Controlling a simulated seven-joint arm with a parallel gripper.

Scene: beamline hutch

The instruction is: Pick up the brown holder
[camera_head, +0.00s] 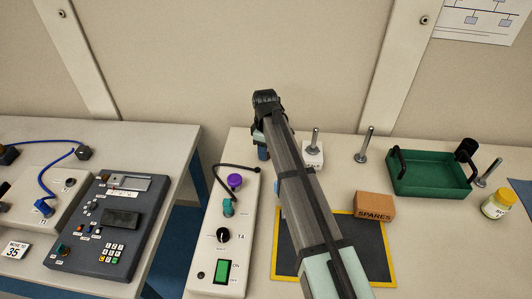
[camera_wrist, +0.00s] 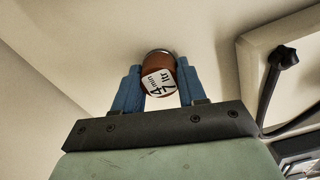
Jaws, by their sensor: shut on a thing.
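The brown holder (camera_wrist: 158,62) shows in the wrist view as a small round brown piece with a dark rim and a white label with black print on its end. My gripper (camera_wrist: 158,85) has its two blue fingers closed on either side of it. In the head view my gripper (camera_head: 262,152) points down near the back edge of the right table, mostly behind my arm. The holder is hidden there. I cannot tell how far it is from the table.
A white control box (camera_head: 226,238) with a purple knob and cable stands left of my arm. A brown SPARES box (camera_head: 374,207), a green tray (camera_head: 428,184), a yellow-lidded jar (camera_head: 497,205) and metal posts stand to the right. A yellow-edged dark mat (camera_head: 375,262) lies under my arm.

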